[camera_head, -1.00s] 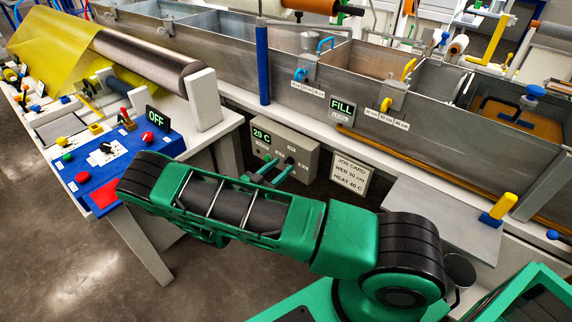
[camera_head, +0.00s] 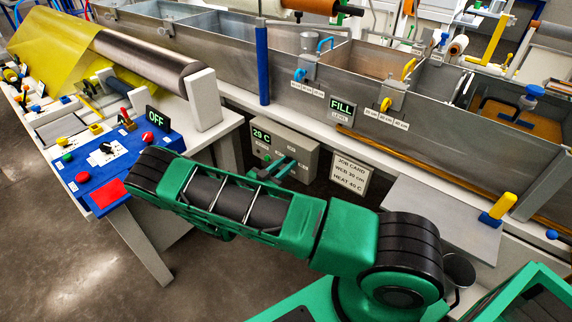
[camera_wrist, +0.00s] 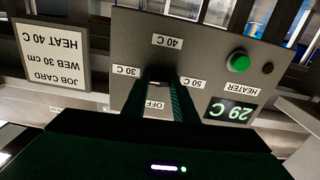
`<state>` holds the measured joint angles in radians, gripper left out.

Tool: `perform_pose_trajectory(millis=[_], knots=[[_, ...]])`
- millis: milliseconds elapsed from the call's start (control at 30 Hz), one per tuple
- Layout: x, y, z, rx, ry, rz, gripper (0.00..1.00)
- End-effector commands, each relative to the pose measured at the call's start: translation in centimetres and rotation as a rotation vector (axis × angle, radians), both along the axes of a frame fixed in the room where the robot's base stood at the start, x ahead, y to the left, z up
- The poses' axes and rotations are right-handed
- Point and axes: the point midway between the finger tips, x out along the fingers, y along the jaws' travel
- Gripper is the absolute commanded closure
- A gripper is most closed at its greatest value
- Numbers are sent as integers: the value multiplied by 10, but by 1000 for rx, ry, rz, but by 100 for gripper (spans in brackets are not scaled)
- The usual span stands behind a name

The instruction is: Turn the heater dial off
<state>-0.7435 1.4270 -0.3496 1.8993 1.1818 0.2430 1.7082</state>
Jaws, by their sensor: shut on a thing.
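The heater box (camera_head: 297,140) is a grey panel below the tank. It carries a lit 29 C readout, and my gripper (camera_head: 280,168) reaches its face. In the wrist view the heater panel (camera_wrist: 205,55) appears upside down, with labels 30 C, 40 C, 50 C and OFF (camera_wrist: 155,104). My gripper (camera_wrist: 164,82) is shut on the heater dial between these labels. The fingers hide most of the dial, and its exact setting is unclear.
A job card (camera_head: 350,173) hangs right of the heater box, reading web 30 cm, heat 40 C. A blue control panel (camera_head: 110,160) with an OFF display (camera_head: 157,117) stands on the table at left. The grey tank wall (camera_head: 340,100) rises above the box.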

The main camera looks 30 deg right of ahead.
Motion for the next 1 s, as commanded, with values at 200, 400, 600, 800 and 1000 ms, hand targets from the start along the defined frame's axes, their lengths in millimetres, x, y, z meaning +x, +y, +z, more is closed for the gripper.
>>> perform_pose_trajectory(millis=[200,400,600,800,1000], knots=[[5,7,3,-22,44,9,97],[6,10,3,-69,162,15,97],[8,12,2,-138,328,17,97],[8,13,1,-210,505,18,97],[9,13,0,-282,682,20,97]])
